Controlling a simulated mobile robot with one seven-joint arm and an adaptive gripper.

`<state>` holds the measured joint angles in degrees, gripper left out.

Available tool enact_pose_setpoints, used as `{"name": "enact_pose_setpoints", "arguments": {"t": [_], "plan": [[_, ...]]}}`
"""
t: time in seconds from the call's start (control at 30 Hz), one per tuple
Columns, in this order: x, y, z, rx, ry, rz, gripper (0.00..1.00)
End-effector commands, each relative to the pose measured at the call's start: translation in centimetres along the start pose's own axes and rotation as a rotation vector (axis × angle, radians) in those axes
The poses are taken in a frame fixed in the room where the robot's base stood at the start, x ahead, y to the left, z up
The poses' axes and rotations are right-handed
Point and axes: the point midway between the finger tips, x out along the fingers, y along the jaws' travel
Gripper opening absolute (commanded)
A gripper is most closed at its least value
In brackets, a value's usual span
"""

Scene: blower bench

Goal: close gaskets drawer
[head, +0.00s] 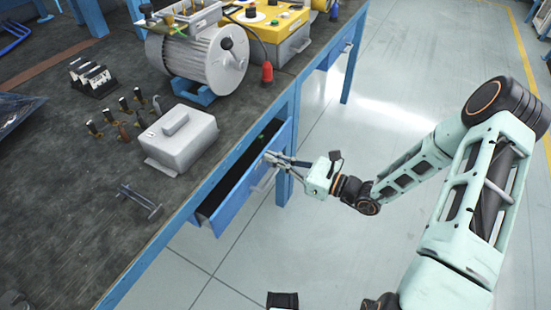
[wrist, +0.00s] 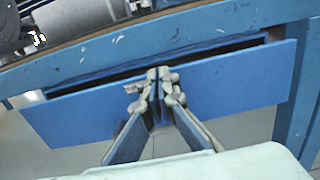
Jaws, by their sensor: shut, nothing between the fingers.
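The blue drawer (head: 229,207) under the bench top is pulled partly out, its dark inside showing from above in the head view. A small green spot shows inside near its far end. In the wrist view the drawer front (wrist: 225,86) spans most of the picture, with a dark gap above it. My gripper (head: 272,158) is shut and empty at the drawer front, toward its far end. In the wrist view the closed fingertips (wrist: 159,75) overlap the middle of the front. I cannot tell if they touch it. The drawer's handle (head: 264,180) shows just below the fingers.
The bench top (head: 60,200) carries a grey motor housing (head: 205,62), a grey box (head: 180,138), a yellow control box (head: 272,28) and several small fittings. A blue bench leg (head: 284,188) stands beside the drawer. The floor (head: 330,240) right of the bench is clear.

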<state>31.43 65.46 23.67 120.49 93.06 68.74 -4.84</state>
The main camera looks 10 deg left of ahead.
Motion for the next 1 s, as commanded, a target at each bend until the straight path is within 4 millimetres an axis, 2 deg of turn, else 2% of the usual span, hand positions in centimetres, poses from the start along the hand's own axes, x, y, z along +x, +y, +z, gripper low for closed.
{"name": "enact_pose_setpoints", "arguments": {"t": [0.07, 0.3, 0.4, 0.77, 1.0], "plan": [[0.6, 0.1, 0.1, 0.000, -0.001, 0.002, 0.00], [4.9, 0.1, 0.1, 0.000, -0.002, 0.003, 0.00], [5.6, 0.0, 0.0, 0.000, 0.000, 0.001, 0.00], [5.8, 0.0, 0.1, -0.001, -0.002, 0.001, 0.00], [4.5, -0.5, 0.2, -0.001, -0.001, 0.002, 0.00]]}}
